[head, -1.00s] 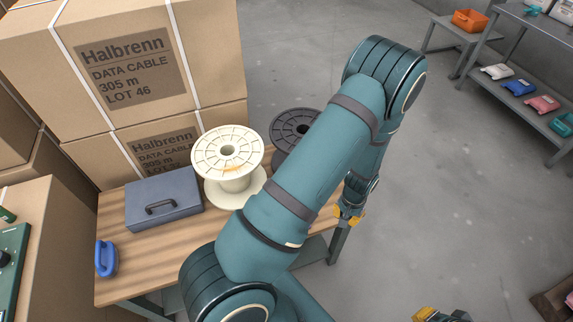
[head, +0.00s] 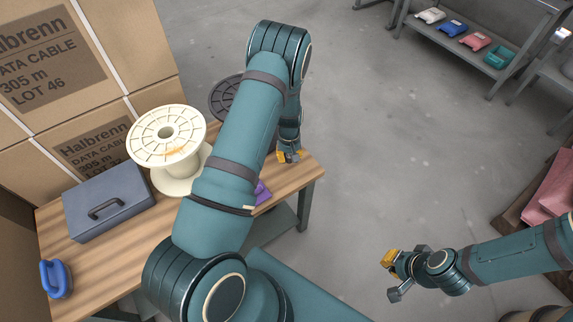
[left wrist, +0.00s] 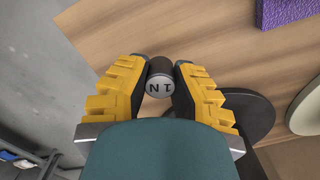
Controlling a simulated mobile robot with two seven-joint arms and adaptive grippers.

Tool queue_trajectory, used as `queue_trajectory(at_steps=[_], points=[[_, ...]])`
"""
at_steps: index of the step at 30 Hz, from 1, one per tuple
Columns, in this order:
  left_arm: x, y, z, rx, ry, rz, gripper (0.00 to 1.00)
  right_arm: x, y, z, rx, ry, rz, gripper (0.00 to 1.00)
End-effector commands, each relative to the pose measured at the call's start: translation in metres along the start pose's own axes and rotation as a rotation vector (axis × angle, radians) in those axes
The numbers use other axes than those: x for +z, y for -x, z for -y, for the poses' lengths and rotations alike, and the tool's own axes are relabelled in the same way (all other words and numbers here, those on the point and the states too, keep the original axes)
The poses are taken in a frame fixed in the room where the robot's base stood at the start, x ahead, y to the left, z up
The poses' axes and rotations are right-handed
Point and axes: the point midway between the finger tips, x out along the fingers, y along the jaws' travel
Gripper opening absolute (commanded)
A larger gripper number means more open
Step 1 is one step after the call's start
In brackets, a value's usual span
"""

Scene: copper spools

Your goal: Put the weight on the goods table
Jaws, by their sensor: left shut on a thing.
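My left gripper (left wrist: 160,72) is shut on a small dark cylindrical weight (left wrist: 159,85) whose pale end face is marked "1 N". In the head view my left gripper (head: 290,156) is at the right end of a wooden-topped table (head: 240,228); the weight cannot be made out there. The left wrist view shows the wood top (left wrist: 125,25) behind the weight; whether they touch cannot be told. My right gripper (head: 394,276) is open and empty over the floor at the lower right. The frames do not show which table is the goods table.
The table holds a cream spool (head: 166,133), a dark spool (head: 228,97) partly behind my left arm, a grey-blue box (head: 108,203), a blue handled object (head: 56,278) and a purple object (head: 262,193). Cartons (head: 60,70) stand behind. A grey shelf (head: 450,50) stands back right.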

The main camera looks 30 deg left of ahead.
Motion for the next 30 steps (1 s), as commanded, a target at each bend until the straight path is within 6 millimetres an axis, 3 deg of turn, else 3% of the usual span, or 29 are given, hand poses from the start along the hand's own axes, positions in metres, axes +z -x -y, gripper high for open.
queue_trajectory(at_steps=[12, 23, 24, 25, 26, 30], points=[[-0.002, -0.042, 0.001, 0.000, 0.001, 0.000, 0.00, -0.001, -0.010, -0.004, 0.000, 0.001, -0.005, 0.00], [-0.002, -0.045, 0.000, 0.001, 0.000, -0.001, 0.00, -0.001, -0.012, -0.004, 0.000, 0.001, -0.006, 0.00], [-0.002, -0.045, 0.000, 0.000, 0.000, 0.000, 0.31, -0.002, -0.012, -0.004, 0.000, 0.001, -0.007, 0.00], [-0.002, -0.045, 0.000, 0.000, 0.000, 0.000, 0.42, -0.002, -0.012, -0.004, 0.000, 0.001, -0.007, 0.00], [-0.002, -0.044, 0.000, 0.000, 0.000, 0.000, 0.46, -0.002, -0.011, -0.004, 0.000, 0.001, -0.007, 0.00], [-0.002, -0.044, 0.000, 0.000, 0.000, 0.000, 0.46, -0.002, -0.011, -0.004, 0.000, 0.001, -0.007, 0.00]])
